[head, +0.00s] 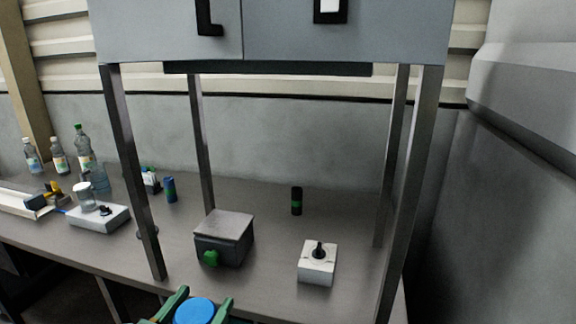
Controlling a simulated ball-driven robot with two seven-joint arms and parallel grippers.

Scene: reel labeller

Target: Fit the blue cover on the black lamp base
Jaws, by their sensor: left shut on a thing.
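The blue cover (193,312) shows as a round blue disc at the bottom edge. My left gripper (197,306) is shut on it, with one green finger on each side; the lower part of the cover and the wrist are cut off by the frame. A small upright black cylinder with a green band (297,201) stands on the bench further back and to the right, apart from the gripper. It looks like the black lamp base, but I cannot be sure. My right gripper is not in view.
A grey box with a green knob (223,240) and a white box with a black knob (318,263) stand on the bench (265,285). Metal posts (130,170) hold a cabinet above. A blue-green cylinder (170,189) and several bottles (84,145) stand left.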

